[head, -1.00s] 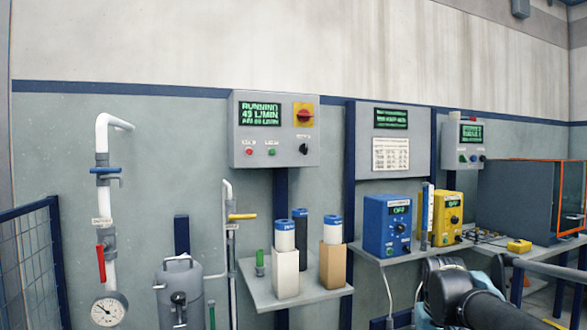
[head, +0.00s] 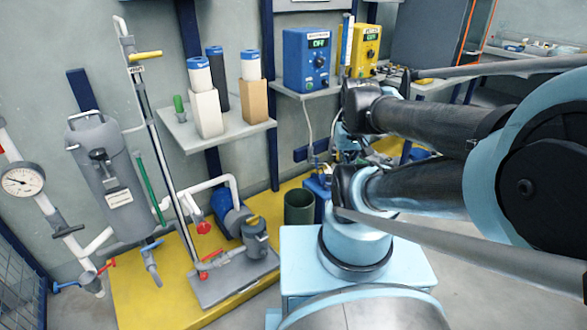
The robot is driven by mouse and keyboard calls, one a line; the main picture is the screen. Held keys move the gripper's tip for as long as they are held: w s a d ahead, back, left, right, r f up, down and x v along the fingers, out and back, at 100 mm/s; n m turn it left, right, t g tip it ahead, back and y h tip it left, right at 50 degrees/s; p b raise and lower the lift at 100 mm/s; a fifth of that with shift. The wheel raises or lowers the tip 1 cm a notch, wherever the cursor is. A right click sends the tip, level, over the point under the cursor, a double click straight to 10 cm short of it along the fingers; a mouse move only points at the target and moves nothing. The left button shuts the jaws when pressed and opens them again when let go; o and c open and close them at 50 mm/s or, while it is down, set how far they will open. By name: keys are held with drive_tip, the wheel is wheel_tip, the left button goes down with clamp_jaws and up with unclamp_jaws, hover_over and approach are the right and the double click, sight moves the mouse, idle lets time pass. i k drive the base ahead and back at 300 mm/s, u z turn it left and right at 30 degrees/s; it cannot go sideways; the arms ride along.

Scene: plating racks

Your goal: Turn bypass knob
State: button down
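No knob has a label I can read as bypass. A pipe valve with a yellow handle (head: 146,56) stands upright left of the shelf, with a small label below it. A red round knob (head: 204,227) sits low on the pipework above the yellow platform. My arm crosses the right half of the head view, far from both. The end of my arm, with my gripper (head: 346,140), appears small and partly hidden behind my dark arm links, near the bench. It touches neither of these valves. I cannot make out its fingers.
A grey tank (head: 104,172) and a pressure gauge (head: 22,180) stand at left. A shelf (head: 178,130) holds filter cartridges and boxes. A blue control box (head: 306,60) and a yellow one (head: 362,50) stand on the bench.

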sight(203, 229)
drive_tip(key=z, duration=0.2)
drive_tip(key=k, duration=1.5)
drive_tip(key=u, duration=0.25)
drive_tip(key=i, duration=0.5)
drive_tip(key=u, duration=0.05)
